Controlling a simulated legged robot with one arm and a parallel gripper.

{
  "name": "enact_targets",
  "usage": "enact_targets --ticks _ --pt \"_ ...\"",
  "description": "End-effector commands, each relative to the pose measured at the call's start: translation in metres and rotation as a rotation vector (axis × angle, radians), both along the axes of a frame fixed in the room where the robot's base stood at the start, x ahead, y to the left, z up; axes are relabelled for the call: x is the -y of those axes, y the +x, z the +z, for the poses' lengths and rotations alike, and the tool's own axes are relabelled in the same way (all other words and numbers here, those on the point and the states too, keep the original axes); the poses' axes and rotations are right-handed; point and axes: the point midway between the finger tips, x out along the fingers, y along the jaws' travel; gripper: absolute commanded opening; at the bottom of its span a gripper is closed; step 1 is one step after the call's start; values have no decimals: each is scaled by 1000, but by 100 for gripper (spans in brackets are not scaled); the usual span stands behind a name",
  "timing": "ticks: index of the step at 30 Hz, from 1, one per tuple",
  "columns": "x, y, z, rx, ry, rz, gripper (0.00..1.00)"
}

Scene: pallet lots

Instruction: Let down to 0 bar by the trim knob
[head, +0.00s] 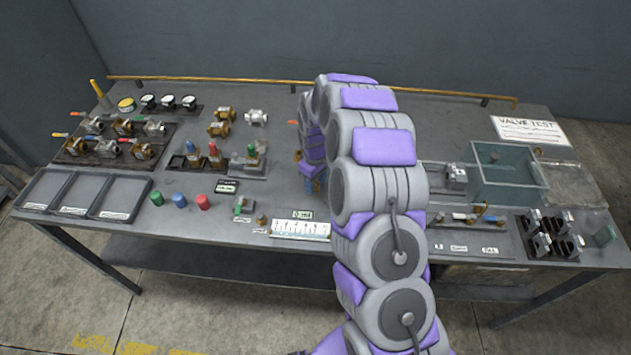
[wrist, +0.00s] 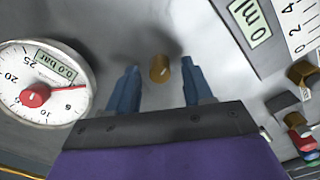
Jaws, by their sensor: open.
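A round white gauge (wrist: 62,108) with a red centre hub lies at the left of the wrist view. Its small display reads 0.0 bar, and its red needle points right, near the low end of the scale. A small brass knob (wrist: 159,70) stands on the grey panel; I take it for the trim knob. My gripper (wrist: 160,66) is open, with one blue finger on each side of the knob and a gap on both sides. In the head view my gripper (head: 313,184) is mostly hidden behind my arm, which also hides the gauge.
A display reading 0 ml (wrist: 249,22) and a white scale lie at the upper right in the wrist view. On the bench (head: 270,180), brass valves, coloured caps and trays (head: 120,197) stand left; a clear tank (head: 510,178) and black holders stand right.

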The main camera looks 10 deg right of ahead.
Motion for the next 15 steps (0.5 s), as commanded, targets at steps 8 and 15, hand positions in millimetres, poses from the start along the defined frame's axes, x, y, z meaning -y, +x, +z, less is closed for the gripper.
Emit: enact_targets --ticks 8,15 --pt "0 0 0 0 0 0 44" --pt "0 0 0 0 0 0 21"
